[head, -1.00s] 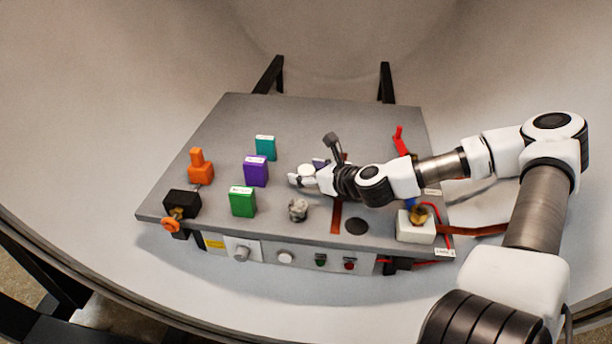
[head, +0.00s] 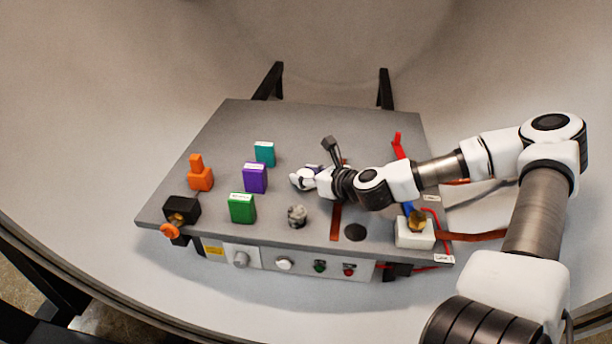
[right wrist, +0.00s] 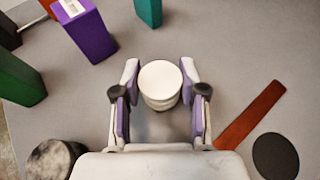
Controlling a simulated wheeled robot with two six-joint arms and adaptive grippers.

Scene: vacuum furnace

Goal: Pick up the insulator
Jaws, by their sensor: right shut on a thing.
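The insulator (right wrist: 160,84) is a white ribbed cylinder with a round flat top, seen from above in the right wrist view. My right gripper (right wrist: 160,92) is shut on it, with one purple-padded finger on each side. In the head view the right gripper (head: 304,179) is low over the middle of the grey panel top, and its fingers largely hide the insulator. I cannot tell whether the insulator's base touches the panel. My left gripper is not in view.
On the panel (head: 300,125) stand purple (head: 255,177), teal (head: 264,153) and green (head: 242,208) blocks, an orange piece (head: 200,175) and a grey mottled knob (head: 297,215). A copper strip (head: 336,222) and a white block (head: 415,232) with wires lie right. The panel's back is clear.

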